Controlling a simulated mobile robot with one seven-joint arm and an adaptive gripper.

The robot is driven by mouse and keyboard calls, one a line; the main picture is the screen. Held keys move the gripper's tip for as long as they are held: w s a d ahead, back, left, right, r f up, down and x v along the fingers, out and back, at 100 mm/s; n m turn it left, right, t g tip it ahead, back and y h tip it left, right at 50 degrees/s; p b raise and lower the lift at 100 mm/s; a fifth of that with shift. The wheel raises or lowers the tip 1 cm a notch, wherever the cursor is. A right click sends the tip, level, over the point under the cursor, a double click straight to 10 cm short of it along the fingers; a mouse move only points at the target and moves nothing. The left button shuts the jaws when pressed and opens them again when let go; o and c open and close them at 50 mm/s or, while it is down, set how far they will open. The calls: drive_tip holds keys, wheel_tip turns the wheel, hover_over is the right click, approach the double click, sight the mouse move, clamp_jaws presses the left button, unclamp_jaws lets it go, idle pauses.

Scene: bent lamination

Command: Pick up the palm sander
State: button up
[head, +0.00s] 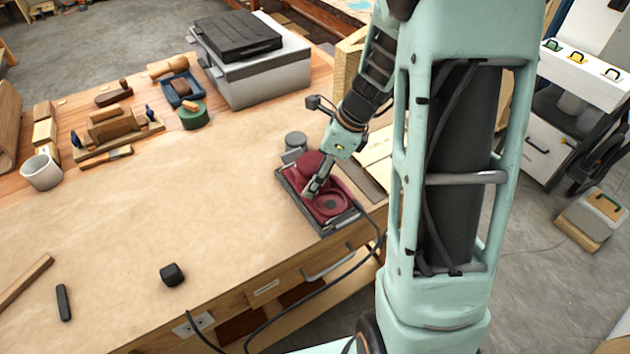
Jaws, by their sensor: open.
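The dark red tool that I take to be the palm sander (336,205) lies in a shallow dark grey tray (287,190) near the table's right edge. It has a rounded raised part and a flat part with a dark ring. My gripper (313,192) is open and reaches down over the middle of the red tool. Its fingers overlap the tool in the head view, and I cannot tell whether they touch it. My wrist and fingers hide part of the tool.
A black cord (375,232) hangs off the table beside the tray. A grey round item (295,140) stands just behind the tray. A black block (172,274) lies at the front; a white mug (41,172) stands at left. The table's middle is clear.

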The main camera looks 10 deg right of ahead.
drive_tip(key=shift+f, duration=0.2)
drive_tip(key=c, duration=1.5)
drive_tip(key=shift+w+r, duration=0.1)
drive_tip(key=shift+r, duration=0.05)
drive_tip(key=shift+c, duration=0.7)
drive_tip(key=shift+r, duration=0.1)
